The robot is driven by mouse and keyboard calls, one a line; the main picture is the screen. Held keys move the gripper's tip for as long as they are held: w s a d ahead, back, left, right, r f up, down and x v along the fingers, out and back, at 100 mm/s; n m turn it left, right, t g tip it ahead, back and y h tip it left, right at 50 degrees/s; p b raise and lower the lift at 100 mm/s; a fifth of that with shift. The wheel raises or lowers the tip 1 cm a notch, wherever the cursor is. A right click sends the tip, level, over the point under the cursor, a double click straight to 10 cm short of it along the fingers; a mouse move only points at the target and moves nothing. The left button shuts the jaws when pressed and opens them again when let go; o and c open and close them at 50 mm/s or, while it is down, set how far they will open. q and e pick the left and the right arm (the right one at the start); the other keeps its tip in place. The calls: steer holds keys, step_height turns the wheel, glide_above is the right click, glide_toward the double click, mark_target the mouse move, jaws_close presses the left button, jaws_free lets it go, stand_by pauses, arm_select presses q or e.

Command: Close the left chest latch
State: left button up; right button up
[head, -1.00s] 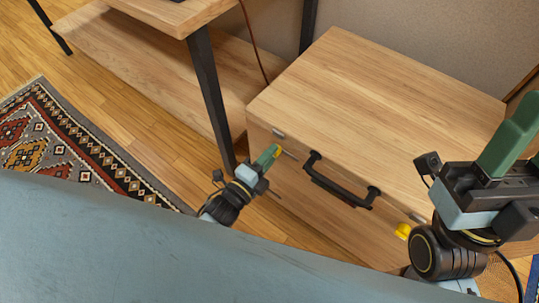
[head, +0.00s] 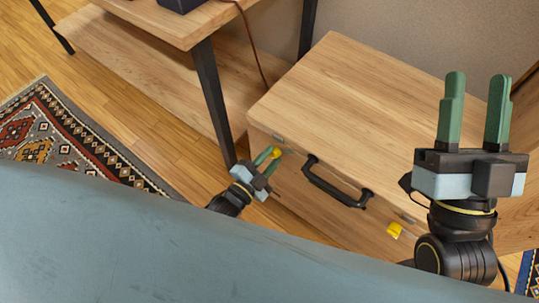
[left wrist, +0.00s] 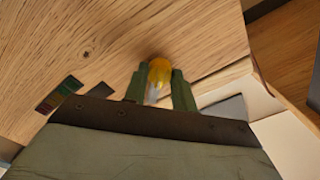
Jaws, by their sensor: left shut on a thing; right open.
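The wooden chest (head: 350,115) stands closed against the wall, with a black handle (head: 335,188) on its front. The yellow left latch (head: 276,152) is at the left of the chest front, just below a small metal plate (head: 278,137) at the lid edge. My left gripper (head: 268,162) is at this latch. In the left wrist view, its green fingers are shut on the yellow latch (left wrist: 159,73), whose lower part is partly hidden between them. My right gripper (head: 475,95) is open and empty, fingers pointing up, in front of the chest's right side.
A yellow right latch (head: 394,229) sticks out from the chest front. A wooden table with a black leg (head: 212,97) and low shelf (head: 150,62) stands left of the chest. A patterned rug (head: 75,130) lies on the floor at left.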

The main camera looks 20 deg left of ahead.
arm_select(q)
steer(key=n+p, duration=0.1)
steer(key=n, duration=0.3)
steer(key=shift+n, duration=0.3)
steer(key=n+p, duration=0.1)
steer(key=n, duration=0.3)
steer(key=shift+n, duration=0.3)
arm_select(e)
steer(key=g, duration=0.1)
steer(key=w+f+g, duration=0.1)
steer(key=w+f+g+h, duration=0.1)
steer(key=shift+a+f, duration=0.25)
steer(key=shift+f, duration=0.1)
arm_select(q)
steer(key=o, duration=1)
steer(key=shift+s, duration=0.1)
